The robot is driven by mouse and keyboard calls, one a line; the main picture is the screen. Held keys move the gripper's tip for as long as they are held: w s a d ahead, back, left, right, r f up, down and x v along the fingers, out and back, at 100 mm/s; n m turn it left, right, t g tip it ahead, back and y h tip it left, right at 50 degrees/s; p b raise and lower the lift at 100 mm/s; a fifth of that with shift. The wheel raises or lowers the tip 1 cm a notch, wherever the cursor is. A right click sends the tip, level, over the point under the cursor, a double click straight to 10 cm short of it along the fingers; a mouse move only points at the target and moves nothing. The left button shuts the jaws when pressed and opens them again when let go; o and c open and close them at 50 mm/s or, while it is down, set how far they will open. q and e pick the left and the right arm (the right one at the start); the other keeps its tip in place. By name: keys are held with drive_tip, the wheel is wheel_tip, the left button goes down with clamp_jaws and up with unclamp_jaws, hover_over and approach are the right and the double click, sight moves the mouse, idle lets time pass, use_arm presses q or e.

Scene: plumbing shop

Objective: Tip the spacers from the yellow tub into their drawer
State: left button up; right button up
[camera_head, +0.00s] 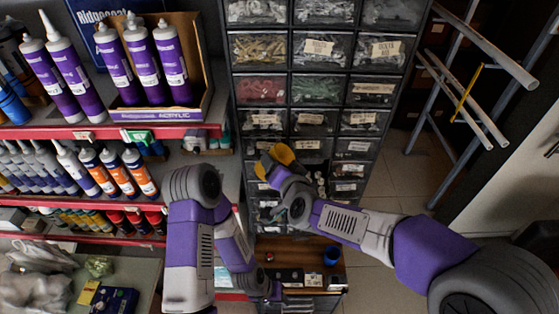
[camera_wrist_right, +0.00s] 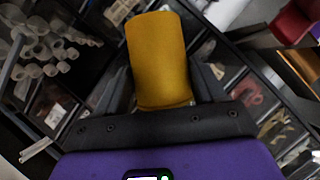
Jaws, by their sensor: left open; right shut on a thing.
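The yellow tub (camera_head: 283,154) is held by my right gripper (camera_head: 268,168) in front of the lower part of the drawer cabinet. In the right wrist view the tub (camera_wrist_right: 157,58) sits between the two dark fingers, which are shut on it. Its inside is hidden, so I cannot tell what it contains. White ring-like spacers (camera_wrist_right: 40,55) lie in a dark drawer at the left of that view. Small white pieces (camera_head: 320,183) also show beside my right gripper in the head view. My left gripper (camera_head: 272,290) is low, near the wooden bench, open and away from the tub.
The cabinet (camera_head: 289,20) has several rows of labelled drawers with mixed parts. Shelves with purple cartridges (camera_head: 166,62) and other tubes stand at the left. A blue cup (camera_head: 332,255) stands on the wooden bench (camera_head: 312,250). A pipe rack (camera_head: 470,95) and open floor are at the right.

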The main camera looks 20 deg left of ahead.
drive_tip(key=n+h, duration=0.3)
drive_tip(key=shift+d+r, duration=0.1)
drive_tip(key=shift+r, duration=0.3)
drive_tip(key=shift+d+r+n+t+h, duration=0.1)
drive_tip(key=shift+d+n+t+h, duration=0.15)
drive_tip(key=shift+n+h, duration=0.55)
